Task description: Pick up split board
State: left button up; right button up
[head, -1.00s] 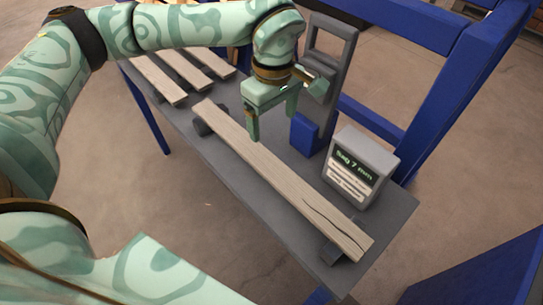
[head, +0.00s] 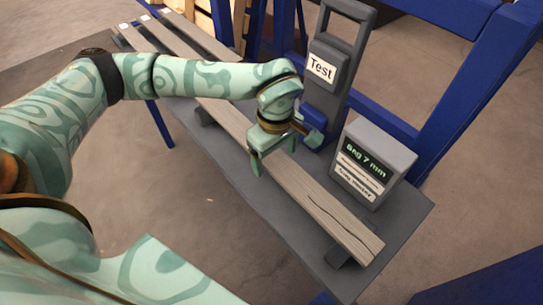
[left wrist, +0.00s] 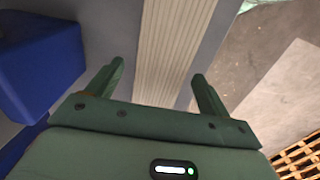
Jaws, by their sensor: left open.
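The split board (head: 318,201) is a long pale plank with dark cracks near its near right end. It lies across dark supports on the grey table, and it also shows in the left wrist view (left wrist: 172,55). My left gripper (head: 272,163) is over the middle of the board and hides part of it. In the left wrist view my left gripper (left wrist: 157,85) is open, with the board between and beyond its two fingers. I cannot tell how high the fingers are above it. My right gripper is not in view.
A grey tester marked "Test" (head: 321,67) with a blue block (head: 313,124) stands behind the board. More planks (head: 185,35) lie at far left. Blue gantry posts (head: 470,75) rise behind.

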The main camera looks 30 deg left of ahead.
pick_arm(q)
jog(key=shift+r, duration=0.15)
jog(key=c, duration=1.2)
